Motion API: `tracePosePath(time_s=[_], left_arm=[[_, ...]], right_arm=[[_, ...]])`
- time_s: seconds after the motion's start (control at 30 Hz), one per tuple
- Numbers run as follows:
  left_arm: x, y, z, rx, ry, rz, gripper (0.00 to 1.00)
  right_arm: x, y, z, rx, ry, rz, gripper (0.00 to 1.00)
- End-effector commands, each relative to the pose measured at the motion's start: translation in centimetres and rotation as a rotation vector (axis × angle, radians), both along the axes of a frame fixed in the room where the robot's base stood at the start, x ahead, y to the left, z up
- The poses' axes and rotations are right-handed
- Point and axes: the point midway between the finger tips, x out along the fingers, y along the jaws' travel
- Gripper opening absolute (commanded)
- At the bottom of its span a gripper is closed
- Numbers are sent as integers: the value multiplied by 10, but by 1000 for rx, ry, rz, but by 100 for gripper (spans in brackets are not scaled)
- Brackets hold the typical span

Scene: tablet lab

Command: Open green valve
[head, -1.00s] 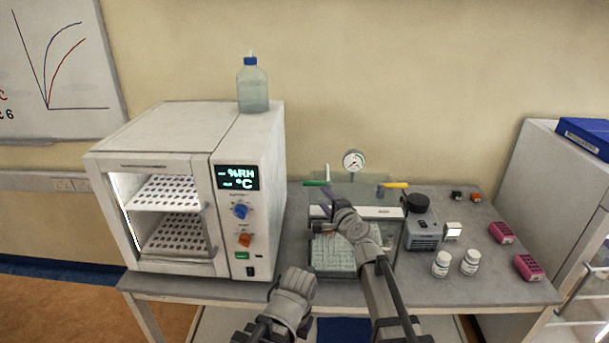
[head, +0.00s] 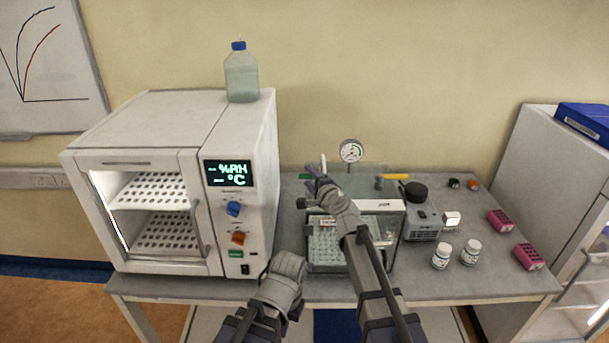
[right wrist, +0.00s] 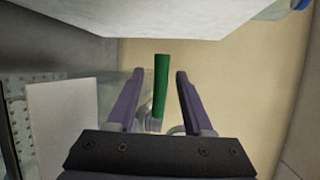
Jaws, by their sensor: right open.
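The green valve handle (head: 304,176) is at the back of the bench, just right of the white oven, and is mostly hidden behind my right gripper (head: 315,178) in the head view. In the right wrist view the green handle (right wrist: 161,85) points upright in the picture, between the two purple fingers of my right gripper (right wrist: 158,95). The fingers are open, with a gap on both sides of the handle. A grey metallic valve stem shows below the handle.
The white oven (head: 245,125) stands close on the left. A clear-lidded chamber (head: 388,206) lies under my right arm. A pressure gauge (head: 351,151) and a yellow handle (head: 396,176) are to the right. Two white bottles (head: 441,255) stand at the front right.

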Motion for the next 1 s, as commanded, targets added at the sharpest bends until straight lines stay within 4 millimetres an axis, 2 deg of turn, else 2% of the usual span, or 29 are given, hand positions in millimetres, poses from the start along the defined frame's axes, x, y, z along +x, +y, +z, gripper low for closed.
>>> tracePosePath(time_s=[0.03,0.2,0.33,0.57,1.0], left_arm=[[0,0,-3,0,0,0,0],[0,0,-7,0,0,-1,0],[0,0,-8,0,0,-2,0],[0,0,-7,0,0,-2,0],[0,0,-7,0,0,-2,0]], right_arm=[[12,4,-3,-1,0,0,51],[34,13,-7,0,0,0,51],[39,16,-8,-1,0,0,51],[39,16,-7,0,0,0,50],[38,16,-7,0,0,0,0]])
